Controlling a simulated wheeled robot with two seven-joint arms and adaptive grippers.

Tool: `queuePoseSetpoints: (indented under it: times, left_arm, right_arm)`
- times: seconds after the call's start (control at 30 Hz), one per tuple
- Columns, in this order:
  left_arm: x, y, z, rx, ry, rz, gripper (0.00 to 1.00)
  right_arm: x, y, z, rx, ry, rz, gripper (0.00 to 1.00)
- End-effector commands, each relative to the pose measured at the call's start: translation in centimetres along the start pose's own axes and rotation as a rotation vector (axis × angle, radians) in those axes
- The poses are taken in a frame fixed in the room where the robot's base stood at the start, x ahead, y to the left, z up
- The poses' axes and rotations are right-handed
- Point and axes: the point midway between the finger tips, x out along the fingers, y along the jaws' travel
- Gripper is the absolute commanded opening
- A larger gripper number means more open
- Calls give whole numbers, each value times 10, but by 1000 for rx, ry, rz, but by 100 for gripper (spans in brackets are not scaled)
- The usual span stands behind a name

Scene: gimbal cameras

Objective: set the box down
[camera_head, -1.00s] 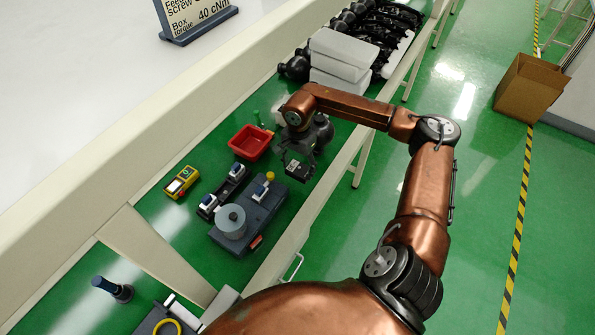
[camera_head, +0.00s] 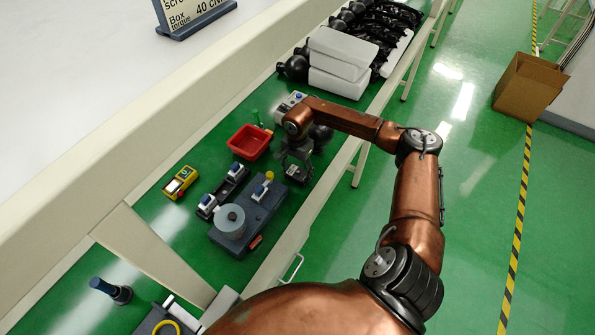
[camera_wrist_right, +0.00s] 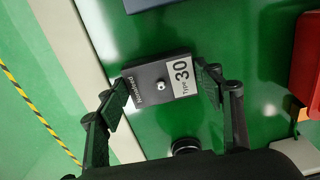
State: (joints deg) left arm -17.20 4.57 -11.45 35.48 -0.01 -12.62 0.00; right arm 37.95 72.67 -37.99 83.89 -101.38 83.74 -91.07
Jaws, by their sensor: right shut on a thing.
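The box is small and dark grey with a white "Type 30" label. It shows in the right wrist view (camera_wrist_right: 160,85), between the fingers of my right gripper (camera_wrist_right: 165,82). My right gripper (camera_head: 297,166) also shows in the head view, shut on the box (camera_head: 294,173) over the green table top, near its front edge. The box looks close to the surface, but I cannot tell if it touches. The fingers hide its two gripped sides. My left gripper is not in view.
A blue-grey fixture (camera_head: 272,203) with a grey spool (camera_head: 230,221) stands just left of the box. A red bin (camera_head: 249,141) lies behind it. A yellow meter (camera_head: 180,183) is farther left. White containers (camera_head: 338,55) stand at the back right.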

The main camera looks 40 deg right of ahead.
Motion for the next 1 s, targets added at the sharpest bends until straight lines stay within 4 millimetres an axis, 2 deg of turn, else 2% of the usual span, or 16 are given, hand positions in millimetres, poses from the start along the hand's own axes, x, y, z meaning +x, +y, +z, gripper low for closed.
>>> queuePoseSetpoints:
  times: [0.07, 0.1, 0.33, 0.6, 0.73, 0.87, 1.0]
  left_arm:
    - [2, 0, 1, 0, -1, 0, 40]
    - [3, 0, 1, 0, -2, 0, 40]
    - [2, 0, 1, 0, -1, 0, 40]
    - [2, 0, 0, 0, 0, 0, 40]
    - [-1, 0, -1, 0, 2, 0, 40]
    - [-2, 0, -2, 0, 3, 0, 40]
    - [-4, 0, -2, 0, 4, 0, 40]
  right_arm:
    - [3, 0, 0, 0, 0, 0, 33]
    - [4, 0, 0, 0, 0, 1, 62]
    - [3, 0, 0, 0, 0, 0, 78]
    - [2, 0, 0, 0, 0, 0, 78]
    - [-5, 0, 0, 0, 1, -2, 78]
    - [-25, 0, -1, 0, 3, -2, 78]
    - [-56, 0, -1, 0, 3, -2, 78]
